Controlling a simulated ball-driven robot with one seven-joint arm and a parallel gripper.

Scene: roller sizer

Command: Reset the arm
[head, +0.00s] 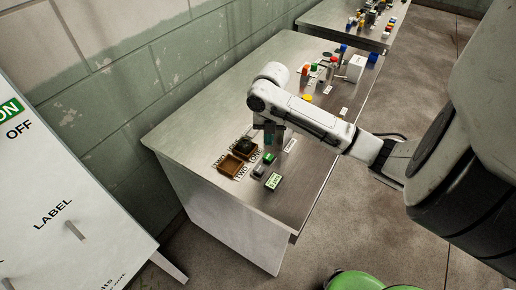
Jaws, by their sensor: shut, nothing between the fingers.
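My arm reaches in from the right over the metal table (190,116). My gripper (268,138) points down above the near part of the table, behind two small brown trays. It is small and dark in this view, and its fingertips are partly hard to make out. It is shut with nothing held. One brown tray (230,166) lies near the table's left end. A second tray (243,148) beside it has something dark in it. Small green and grey blocks (258,171) and a green display (273,181) sit just in front of the gripper.
Several coloured caps and a white box (355,68) stand toward the table's far end. A second table (340,16) with more items is behind. A white labelled board (60,200) stands at left. A green round object (355,281) is on the floor at the bottom.

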